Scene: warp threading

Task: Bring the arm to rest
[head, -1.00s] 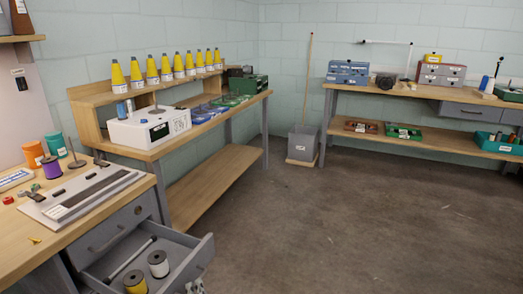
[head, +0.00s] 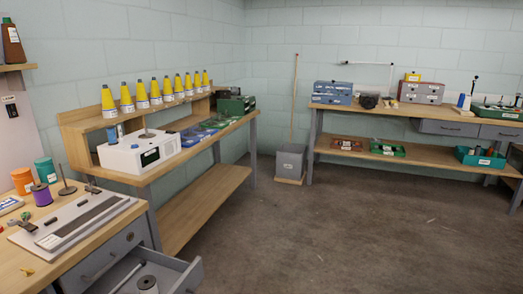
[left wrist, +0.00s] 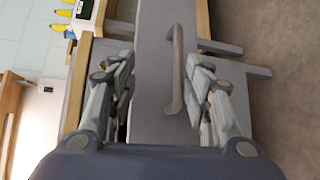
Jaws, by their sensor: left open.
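My left gripper (left wrist: 160,90) shows in the left wrist view with its two fingers spread apart and nothing held. A grey drawer front with a curved handle (left wrist: 176,70) lies beyond and between the fingers; I cannot tell the exact gap. In the head view neither gripper shows.
The wooden workbench (head: 30,262) at the left carries a grey board (head: 50,238), a purple spool (head: 41,195) and orange and teal cones. A shelf bench with yellow cones stands behind. A grey bin (head: 290,162) stands by the wall. The floor (head: 340,235) is clear.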

